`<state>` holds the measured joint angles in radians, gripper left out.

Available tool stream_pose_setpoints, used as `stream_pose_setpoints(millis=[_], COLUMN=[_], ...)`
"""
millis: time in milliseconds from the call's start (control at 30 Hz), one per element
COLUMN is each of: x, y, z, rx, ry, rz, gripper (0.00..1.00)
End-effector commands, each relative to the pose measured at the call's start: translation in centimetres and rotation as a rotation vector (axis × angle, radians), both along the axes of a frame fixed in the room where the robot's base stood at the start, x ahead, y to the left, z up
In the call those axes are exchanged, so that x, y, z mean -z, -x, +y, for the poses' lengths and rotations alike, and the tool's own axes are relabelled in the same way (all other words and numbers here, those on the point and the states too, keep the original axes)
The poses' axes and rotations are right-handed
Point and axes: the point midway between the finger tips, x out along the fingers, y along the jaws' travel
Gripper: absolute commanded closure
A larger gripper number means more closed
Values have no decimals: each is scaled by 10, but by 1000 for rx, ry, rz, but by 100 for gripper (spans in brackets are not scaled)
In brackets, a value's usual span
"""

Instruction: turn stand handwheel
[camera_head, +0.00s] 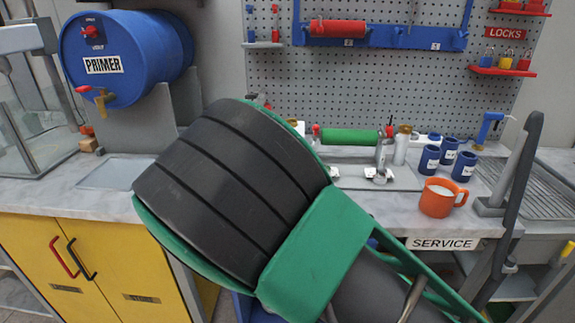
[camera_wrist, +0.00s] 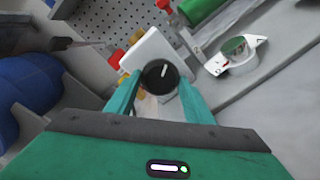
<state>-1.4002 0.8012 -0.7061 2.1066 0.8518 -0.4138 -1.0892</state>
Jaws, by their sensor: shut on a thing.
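In the wrist view, a round black knob with a white line on it, which I take as the stand handwheel (camera_wrist: 159,72), sits in front of a white plate (camera_wrist: 158,48). My gripper (camera_wrist: 160,84) has its two green fingers on either side of the knob and is shut on it. In the head view my dark and green arm hides the gripper and the knob. The green roller (camera_head: 349,136) lies across the stand behind my arm, and its end (camera_wrist: 205,10) shows at the top of the wrist view.
Right of the stand are several blue cups (camera_head: 429,159) and an orange mug (camera_head: 437,198). A pegboard (camera_head: 390,80) with a red roller (camera_head: 337,28) backs the bench.

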Motion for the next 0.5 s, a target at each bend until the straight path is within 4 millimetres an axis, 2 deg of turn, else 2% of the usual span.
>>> stream_pose_setpoints(millis=[500], x=[0], y=[0], z=[-3], rx=[4], ry=[-487], rz=[-15], gripper=[75])
